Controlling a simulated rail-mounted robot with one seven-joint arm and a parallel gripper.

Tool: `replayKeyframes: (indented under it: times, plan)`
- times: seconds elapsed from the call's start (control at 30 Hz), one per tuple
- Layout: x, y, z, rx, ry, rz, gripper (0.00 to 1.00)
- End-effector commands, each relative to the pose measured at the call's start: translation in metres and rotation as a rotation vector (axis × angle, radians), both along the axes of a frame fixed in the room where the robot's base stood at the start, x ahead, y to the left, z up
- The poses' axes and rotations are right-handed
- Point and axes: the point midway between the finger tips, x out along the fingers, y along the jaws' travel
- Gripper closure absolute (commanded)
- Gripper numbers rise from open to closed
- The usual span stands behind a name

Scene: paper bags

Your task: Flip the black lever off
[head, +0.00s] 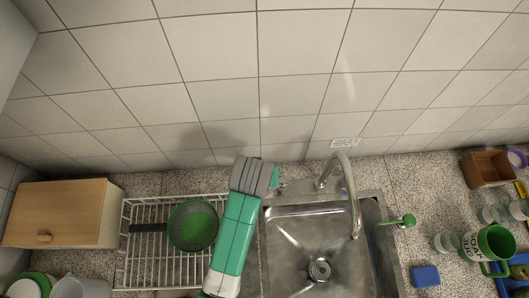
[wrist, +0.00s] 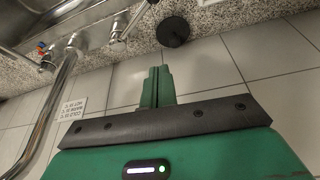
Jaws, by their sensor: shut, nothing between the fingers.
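My gripper (wrist: 158,72) is shut and empty in the wrist view, its green fingers pressed together in front of the tiled wall. A round black piece (wrist: 173,31) shows just beyond the fingertips, apart from them as far as I can tell. A metal fitting with a thin dark lever (wrist: 137,20) stands to its left at the counter's back. I cannot tell for sure which of these is the black lever. In the head view my green arm reaches over the counter left of the sink, and its grey end hides the fingers. A small metal fitting (head: 283,186) shows just right of it.
The curved faucet (head: 352,190) rises behind the steel sink (head: 290,240). A white dish rack (head: 150,270) holds a green pan (head: 193,226) on the left. A wooden box (head: 60,213) stands farther left. A blue sponge (head: 425,276) and green mug (head: 493,243) are at right.

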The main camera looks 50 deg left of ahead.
Motion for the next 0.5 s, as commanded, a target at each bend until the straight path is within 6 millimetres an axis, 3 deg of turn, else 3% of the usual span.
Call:
replayKeyframes:
  times: [0.03, 0.13, 0.3, 0.5]
  plan:
    - [-0.01, 0.001, -0.012, -0.016, 0.031, 0.017, 1.0]
    - [-0.017, 0.002, -0.019, -0.029, 0.055, 0.029, 1.0]
    - [-0.014, 0.003, -0.025, -0.028, 0.053, 0.027, 1.0]
    - [-0.005, 0.012, -0.063, -0.028, 0.053, 0.026, 1.0]
